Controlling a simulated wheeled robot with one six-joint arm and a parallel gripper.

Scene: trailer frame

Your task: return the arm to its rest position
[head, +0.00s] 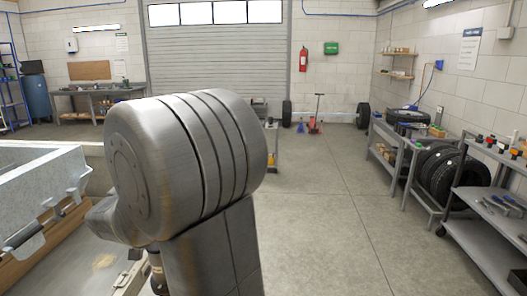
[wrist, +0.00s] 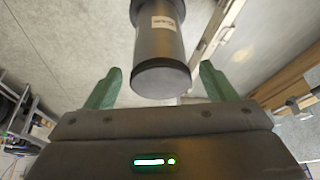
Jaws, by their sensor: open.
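My gripper (wrist: 162,68) shows in the wrist view with its two green fingers spread wide apart. A dark grey cylinder with a small white label reaches in from the top between the fingers. I cannot tell whether it is part of my own arm or how far from the fingers it is. No object is seen clamped in the jaws. In the head view, a large grey joint of my arm fills the middle left and hides what lies behind it. My gripper is not visible in the head view.
A grey trailer frame (head: 40,180) stands close at the left. Metal carts (head: 477,225) with tools and tyres line the right wall. A workbench (head: 92,92) is at the back left. A red fire extinguisher (head: 303,59) hangs beside the shutter. The floor (head: 330,220) right of my arm is clear.

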